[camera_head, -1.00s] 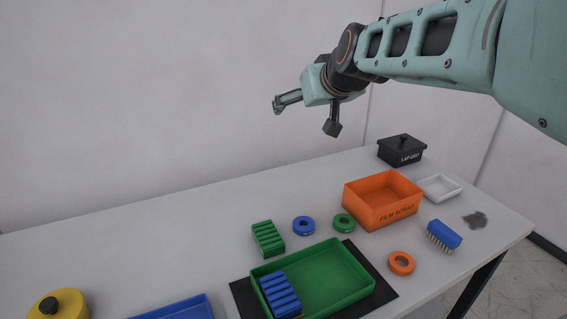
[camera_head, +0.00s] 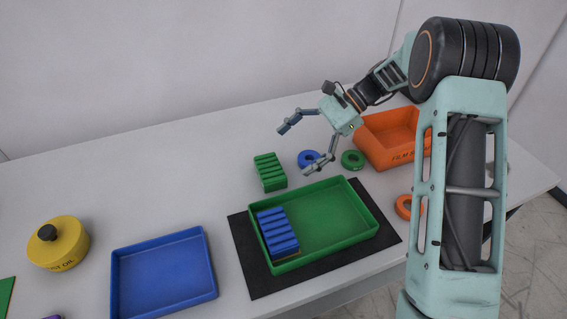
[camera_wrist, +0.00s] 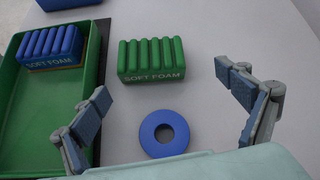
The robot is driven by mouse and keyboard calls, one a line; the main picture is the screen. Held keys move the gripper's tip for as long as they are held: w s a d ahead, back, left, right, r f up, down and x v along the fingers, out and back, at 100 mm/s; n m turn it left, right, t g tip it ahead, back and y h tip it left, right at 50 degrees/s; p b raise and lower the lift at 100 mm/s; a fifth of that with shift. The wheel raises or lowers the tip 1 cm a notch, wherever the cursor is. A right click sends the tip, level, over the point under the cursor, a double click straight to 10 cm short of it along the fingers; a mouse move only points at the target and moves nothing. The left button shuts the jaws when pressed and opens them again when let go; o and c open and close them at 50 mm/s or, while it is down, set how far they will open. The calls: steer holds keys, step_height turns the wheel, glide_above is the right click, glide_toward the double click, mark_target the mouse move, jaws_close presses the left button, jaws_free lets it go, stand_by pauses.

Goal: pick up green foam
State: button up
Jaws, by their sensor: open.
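The green foam (camera_head: 269,171) is a ribbed block standing on the table behind the green tray. In the wrist view the green foam (camera_wrist: 151,60) shows its "SOFT FOAM" label, beyond my fingertips and roughly between their lines. My gripper (camera_head: 296,150) is open and empty above the table, to the right of the foam in the head view. In the wrist view my gripper (camera_wrist: 168,88) has its two fingers spread wide, with a blue ring (camera_wrist: 164,134) seen between them. Nothing touches the foam.
A green tray (camera_head: 345,238) on a black mat (camera_head: 245,262) holds blue foam (camera_head: 277,232). A blue tray (camera_head: 165,272) and a yellow pot (camera_head: 62,245) stand left. A green ring (camera_head: 352,160) and an orange bin (camera_head: 380,150) stand right. The table left of the green foam is clear.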

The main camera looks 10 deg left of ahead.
mark_target(263, 168)
steer(key=shift+s+d+r+m+g+y, duration=0.1)
steer(key=shift+d+r+m+g+y, duration=0.1)
steer(key=shift+m+g+y, duration=0.25)
steer(key=shift+d+r+m+g+y, duration=0.15)
steer(key=shift+m+g+y, duration=0.1)
steer(key=shift+m+y, duration=0.4)
steer(key=shift+s+a+f, duration=0.1)
steer(key=shift+s+a, duration=0.1)
steer(key=shift+a, duration=0.05)
steer(key=x, duration=0.5)
steer(key=shift+s, duration=0.15)
steer(key=x, duration=0.5)
steer(key=shift+s+r, duration=0.25)
steer(key=c, duration=1)
